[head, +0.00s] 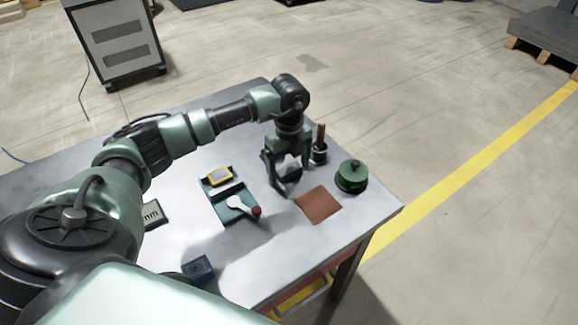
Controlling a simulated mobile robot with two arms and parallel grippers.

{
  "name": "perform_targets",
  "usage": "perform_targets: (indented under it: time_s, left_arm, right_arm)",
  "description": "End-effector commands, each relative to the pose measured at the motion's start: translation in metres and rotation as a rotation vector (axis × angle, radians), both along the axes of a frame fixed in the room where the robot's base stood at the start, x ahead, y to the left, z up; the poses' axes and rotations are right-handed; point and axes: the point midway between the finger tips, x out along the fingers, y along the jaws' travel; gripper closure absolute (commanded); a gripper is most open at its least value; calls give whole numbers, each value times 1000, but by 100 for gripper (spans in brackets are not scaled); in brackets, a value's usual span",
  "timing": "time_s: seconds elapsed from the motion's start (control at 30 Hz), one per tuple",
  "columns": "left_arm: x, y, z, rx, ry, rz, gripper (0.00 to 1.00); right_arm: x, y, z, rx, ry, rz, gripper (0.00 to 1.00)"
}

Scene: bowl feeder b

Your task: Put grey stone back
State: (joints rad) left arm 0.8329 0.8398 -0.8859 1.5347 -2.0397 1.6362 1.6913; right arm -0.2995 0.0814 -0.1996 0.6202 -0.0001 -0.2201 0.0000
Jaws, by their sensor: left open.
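My left gripper (287,177) points down over the table, its fingers apart. A dark grey lump (291,173), possibly the grey stone, shows between and behind the fingers; I cannot tell whether they touch it. To the left is a teal tray (224,214) with a yellow-framed item (216,178) at its far end. A white spoon-like tool (239,204) with a red end lies over the tray's near part. A flat brown mat (318,204) lies in front and to the right of the gripper. My right gripper is out of view.
A dark cup (319,154) with a brown handle stands close right of the gripper. A green lidded pot (351,177) stands right of the mat. A small blue box (198,270) and a lettered plate (152,214) are nearer. The table's front middle is clear.

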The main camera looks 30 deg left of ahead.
Motion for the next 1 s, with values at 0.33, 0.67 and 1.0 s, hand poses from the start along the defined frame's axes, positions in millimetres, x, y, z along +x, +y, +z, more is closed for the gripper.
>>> perform_targets:
  time_s: [0.33,0.67,1.0]
  left_arm:
    - [1,0,31,0,-5,0,15]
    - [1,0,99,-1,-4,0,15]
    - [0,0,124,-1,-1,-1,15]
  right_arm:
    - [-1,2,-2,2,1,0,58]
    - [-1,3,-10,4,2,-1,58]
    - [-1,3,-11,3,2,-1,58]
